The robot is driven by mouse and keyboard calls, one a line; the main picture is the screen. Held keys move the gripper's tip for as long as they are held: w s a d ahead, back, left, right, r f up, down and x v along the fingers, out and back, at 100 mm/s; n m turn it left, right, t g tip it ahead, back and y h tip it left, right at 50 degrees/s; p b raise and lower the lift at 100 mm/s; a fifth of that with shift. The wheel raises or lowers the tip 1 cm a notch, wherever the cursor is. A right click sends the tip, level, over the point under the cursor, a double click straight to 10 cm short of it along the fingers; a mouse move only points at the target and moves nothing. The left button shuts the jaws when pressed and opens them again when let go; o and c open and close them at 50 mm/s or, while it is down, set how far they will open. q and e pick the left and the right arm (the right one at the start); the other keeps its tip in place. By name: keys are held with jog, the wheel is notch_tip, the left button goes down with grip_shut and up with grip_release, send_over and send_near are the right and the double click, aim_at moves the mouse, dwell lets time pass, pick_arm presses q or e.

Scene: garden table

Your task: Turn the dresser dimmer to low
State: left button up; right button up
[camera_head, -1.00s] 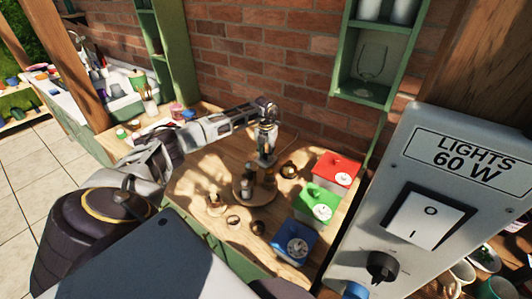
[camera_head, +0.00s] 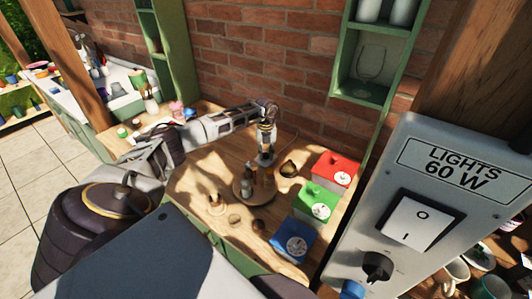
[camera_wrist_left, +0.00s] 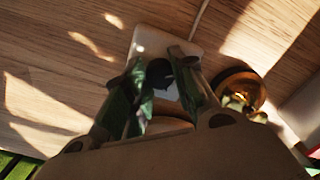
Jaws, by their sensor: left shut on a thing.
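The dresser dimmer is a white plate (camera_wrist_left: 146,42) with a round black knob (camera_wrist_left: 160,73), seen in the left wrist view lying on the wooden top. My left gripper (camera_wrist_left: 161,66) has its green-lit fingers on either side of the knob and is shut on it. In the head view my left gripper (camera_head: 266,152) points down at the back of the dresser top, near the brick wall, and largely hides the dimmer. The knob's marker and any scale cannot be made out. My right gripper is not in view.
A round wooden tray (camera_head: 243,189) with small items stands in front of the gripper. A brass object (camera_wrist_left: 240,92) is close on the right. Red (camera_head: 336,168), green (camera_head: 316,202) and blue (camera_head: 293,240) boxes stand further right. A "LIGHTS 60 W" panel (camera_head: 400,200) fills the right side.

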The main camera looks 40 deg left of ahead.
aim_at(266, 154)
pick_arm(q)
jog(key=o, duration=1.1)
jog(key=shift+c, duration=0.2)
notch_tip(266, 154, up, 12)
dwell(0.9)
